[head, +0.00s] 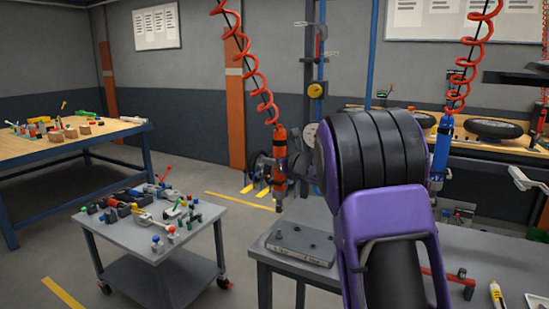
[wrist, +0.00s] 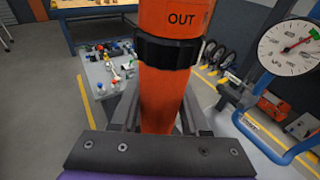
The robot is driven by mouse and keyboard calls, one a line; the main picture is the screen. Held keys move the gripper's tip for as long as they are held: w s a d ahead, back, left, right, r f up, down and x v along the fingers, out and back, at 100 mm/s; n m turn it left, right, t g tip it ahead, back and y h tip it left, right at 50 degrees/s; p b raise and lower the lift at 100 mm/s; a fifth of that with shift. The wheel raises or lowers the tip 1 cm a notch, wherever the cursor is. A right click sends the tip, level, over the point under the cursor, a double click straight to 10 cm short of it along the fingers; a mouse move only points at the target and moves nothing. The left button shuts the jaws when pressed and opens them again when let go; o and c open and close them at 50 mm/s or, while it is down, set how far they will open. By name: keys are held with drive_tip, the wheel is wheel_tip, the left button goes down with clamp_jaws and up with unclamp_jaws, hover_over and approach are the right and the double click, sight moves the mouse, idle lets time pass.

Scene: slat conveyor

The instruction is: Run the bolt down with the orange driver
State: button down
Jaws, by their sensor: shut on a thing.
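The orange driver (head: 280,158) hangs upright on a red coiled hose in the head view. In the wrist view the orange driver (wrist: 165,45) fills the middle, with a black collar and the word OUT above it. My gripper (wrist: 160,112) is shut on the driver's body, one dark finger on each side. In the head view my purple and black arm hides much of the gripper. The driver's lower tip is above the back left part of a grey plate (head: 298,252) with several dark bolt heads. I cannot tell which bolt is meant; the tip looks clear of the plate.
A blue driver (head: 441,150) hangs on another coiled hose at right. A dial gauge (wrist: 290,42) stands close on the right in the wrist view. A grey cart (head: 190,235) with many parts is at left. The grey bench (head: 460,245) holds a red-handled tool.

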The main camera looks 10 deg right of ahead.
drive_tip(key=shift+d+f+b, duration=0.1)
drive_tip(key=shift+f+b, duration=2.05)
drive_tip(key=shift+f, duration=0.75)
drive_tip(key=shift+f+b, duration=0.65)
drive_tip(key=shift+b, duration=0.35)
drive_tip(key=shift+f, duration=1)
idle(1.5)
